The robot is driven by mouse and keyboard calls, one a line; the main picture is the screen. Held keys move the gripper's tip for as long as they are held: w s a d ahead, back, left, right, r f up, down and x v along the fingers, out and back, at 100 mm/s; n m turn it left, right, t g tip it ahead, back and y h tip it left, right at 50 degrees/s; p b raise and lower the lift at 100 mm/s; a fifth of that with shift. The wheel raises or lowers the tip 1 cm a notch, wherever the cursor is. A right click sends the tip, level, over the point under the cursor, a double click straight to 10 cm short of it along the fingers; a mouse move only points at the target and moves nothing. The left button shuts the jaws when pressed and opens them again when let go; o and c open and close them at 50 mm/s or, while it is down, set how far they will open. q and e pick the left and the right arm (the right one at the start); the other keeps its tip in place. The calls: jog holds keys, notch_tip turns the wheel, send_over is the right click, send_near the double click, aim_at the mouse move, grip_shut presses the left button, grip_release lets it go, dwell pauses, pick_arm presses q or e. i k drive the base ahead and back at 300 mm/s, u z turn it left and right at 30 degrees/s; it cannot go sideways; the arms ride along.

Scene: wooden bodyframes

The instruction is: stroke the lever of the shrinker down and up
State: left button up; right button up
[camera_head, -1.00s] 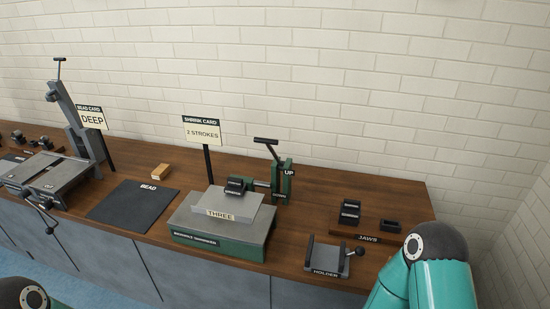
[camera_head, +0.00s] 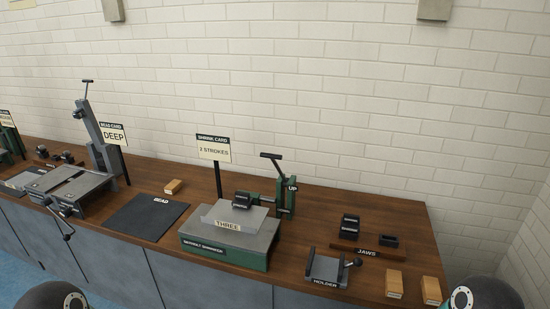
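The shrinker (camera_head: 229,243) is a green and grey machine on the wooden bench, with a grey sheet marked THREE (camera_head: 228,225) lying on its top. Its lever (camera_head: 273,157) has a black handle tilted above a green post (camera_head: 286,203) at the right, beside an UP label. A shrink card (camera_head: 213,149) reading 2 STROKES stands behind it. Neither of my grippers is in view; only rounded dark parts of my arms show at the bottom left and bottom right edges.
A black BEAD mat (camera_head: 146,217) and a machine with a tall grey column (camera_head: 97,138) are at left. A HOLDER (camera_head: 327,267), a JAWS rack (camera_head: 361,249) and wooden blocks (camera_head: 394,284) are at right. A small wooden block (camera_head: 173,187) lies behind the mat.

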aim_at(273, 157)
jog(key=z, duration=0.05)
jog(key=i, duration=1)
jog(key=u, duration=0.05)
